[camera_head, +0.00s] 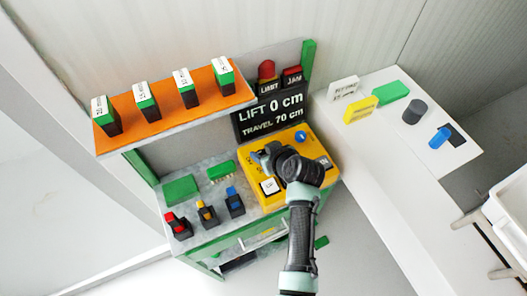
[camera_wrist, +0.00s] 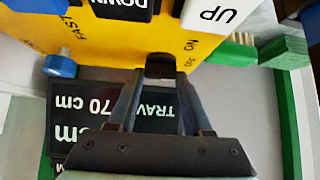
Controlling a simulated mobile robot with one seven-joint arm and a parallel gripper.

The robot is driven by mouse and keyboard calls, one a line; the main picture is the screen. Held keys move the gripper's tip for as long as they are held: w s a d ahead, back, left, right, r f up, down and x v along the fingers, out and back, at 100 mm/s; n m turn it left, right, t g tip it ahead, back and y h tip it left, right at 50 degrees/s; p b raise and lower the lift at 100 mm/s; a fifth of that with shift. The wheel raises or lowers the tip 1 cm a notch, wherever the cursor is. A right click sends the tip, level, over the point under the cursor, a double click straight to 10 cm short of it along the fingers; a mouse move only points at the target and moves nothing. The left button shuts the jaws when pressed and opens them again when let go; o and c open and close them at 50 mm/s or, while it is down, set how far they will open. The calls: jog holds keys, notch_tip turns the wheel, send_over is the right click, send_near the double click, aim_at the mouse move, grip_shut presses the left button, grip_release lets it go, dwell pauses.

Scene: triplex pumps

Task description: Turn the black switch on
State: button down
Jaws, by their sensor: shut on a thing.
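The yellow control box (camera_head: 255,178) stands on the grey bench, and its top also fills the upper part of the wrist view (camera_wrist: 100,47). A small black switch (camera_wrist: 160,70) sits on it beside the ON and OFF lettering. My gripper (camera_wrist: 158,78) points at the box with its two dark fingers closed on either side of the black switch. In the head view my gripper (camera_head: 264,156) is over the box, and my wrist hides part of the box and the switch. The switch's exact tilt cannot be told.
A white UP button (camera_wrist: 215,14), a black DOWN button (camera_wrist: 125,8) and a blue knob (camera_wrist: 60,66) are on the same box. A black display (camera_head: 270,108) reads LIFT 0 cm. An orange shelf (camera_head: 170,122) overhangs at left. Coloured switches stand on the bench.

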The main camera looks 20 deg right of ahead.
jog(key=n+b, duration=0.1)
jog(key=y+b, duration=0.1)
jog(key=n+y+b, duration=0.1)
jog(key=b, duration=0.1)
jog(key=shift+w+d+f+n, duration=0.1)
jog(key=shift+d+f+n, duration=0.15)
jog(key=shift+f+n, duration=0.05)
jog(key=n+g+y+b, duration=0.1)
jog(key=n+b, duration=0.1)
jog(key=n+y+b, duration=0.1)
jog(key=b, duration=0.2)
jog(key=shift+w+d+n+g, duration=0.1)
jog(key=shift+d+n+g, duration=0.05)
jog(key=shift+n+g, duration=0.25)
jog(key=n+g+y+b, duration=0.1)
jog(key=b, duration=0.2)
jog(key=n+g+y+b, duration=0.1)
jog(key=n+b, duration=0.1)
jog(key=b, duration=0.1)
jog(key=shift+w+d+n+y, duration=0.1)
jog(key=shift+n+y, duration=0.2)
jog(key=shift+r+n+g+y+b, duration=0.25)
jog(key=shift+n+g+b, duration=0.35)
jog(key=shift+b, duration=0.65)
jog(key=shift+c, duration=1.6)
grip_release()
jog(key=shift+r+p, duration=0.2)
jog(key=shift+p, duration=0.2)
